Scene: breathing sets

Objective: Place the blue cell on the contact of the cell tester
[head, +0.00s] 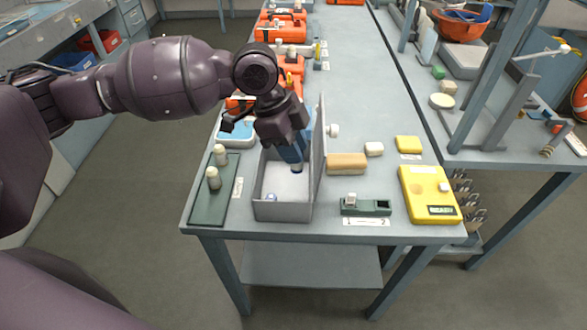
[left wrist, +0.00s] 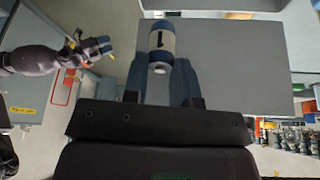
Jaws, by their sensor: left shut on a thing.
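My left gripper (head: 296,160) is shut on the blue cell (head: 297,168), inside or just above the open grey box (head: 283,210). In the left wrist view the blue cell (left wrist: 161,45), a blue and white cylinder with a dark mark, sits between the two fingers of the left gripper (left wrist: 162,70). The yellow device (head: 430,190), which looks like the cell tester, lies at the right of the bench, with a small pale piece and a dark display. My right gripper (left wrist: 95,48) shows small in the left wrist view; its opening is unclear.
A small blue-white item (head: 272,197) lies in the box. The box's raised lid (head: 319,150) stands on its right side. A green two-slot holder (head: 376,207) stands between box and device. A green tray (head: 208,205) with two pale cylinders is at left. A tan block (head: 347,163) lies behind.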

